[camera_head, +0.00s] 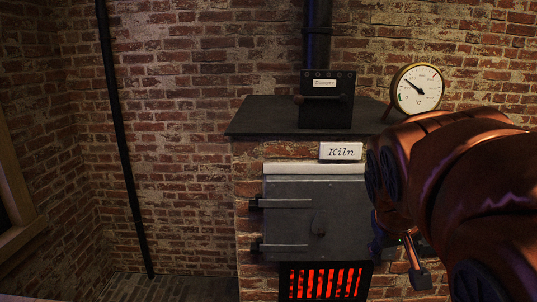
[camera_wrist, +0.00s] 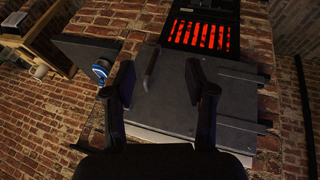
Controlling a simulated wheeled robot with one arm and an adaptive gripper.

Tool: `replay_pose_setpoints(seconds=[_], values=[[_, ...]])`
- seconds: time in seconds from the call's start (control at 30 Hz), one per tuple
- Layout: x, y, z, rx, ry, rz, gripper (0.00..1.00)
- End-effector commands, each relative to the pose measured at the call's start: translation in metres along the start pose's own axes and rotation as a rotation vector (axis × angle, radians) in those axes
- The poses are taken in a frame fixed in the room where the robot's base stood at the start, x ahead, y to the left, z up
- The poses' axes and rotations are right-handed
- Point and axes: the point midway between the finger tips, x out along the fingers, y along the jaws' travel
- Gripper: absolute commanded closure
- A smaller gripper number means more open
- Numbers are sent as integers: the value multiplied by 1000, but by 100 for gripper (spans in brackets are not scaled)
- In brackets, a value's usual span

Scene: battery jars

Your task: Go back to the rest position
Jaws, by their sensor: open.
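My gripper (camera_wrist: 163,82) is open, with its two dark fingers apart and nothing between them in the wrist view. In the head view my gripper (camera_head: 402,258) is at the lower right, partly hidden by my copper arm, beside the right edge of the kiln door. The grey kiln door (camera_head: 290,215) looks shut, with hinges on its left and a dark handle (camera_head: 319,222). In the wrist view the door (camera_wrist: 170,100) lies beyond the fingers, and its handle (camera_wrist: 150,68) shows between them, apart from both.
The brick kiln has a dark top (camera_head: 265,115) carrying a black damper box (camera_head: 326,108) and a round gauge (camera_head: 418,90). A glowing red grate (camera_head: 320,283) is below the door. A black pipe (camera_head: 120,130) runs down the wall. Space left of the kiln is clear.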

Motion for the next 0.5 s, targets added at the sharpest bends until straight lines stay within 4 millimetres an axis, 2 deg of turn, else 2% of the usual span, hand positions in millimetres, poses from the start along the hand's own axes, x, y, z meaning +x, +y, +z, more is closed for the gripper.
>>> replay_pose_setpoints(seconds=[0.03,0.17,0.2,0.3,0.4,0.5], values=[[9,-5,27,11,-56,-33,45],[27,-23,93,25,-190,-113,45],[32,-30,115,26,-236,-137,45],[39,-47,166,22,-341,-194,45],[41,-62,210,10,-429,-242,45],[41,-73,241,-2,-493,-273,45]])
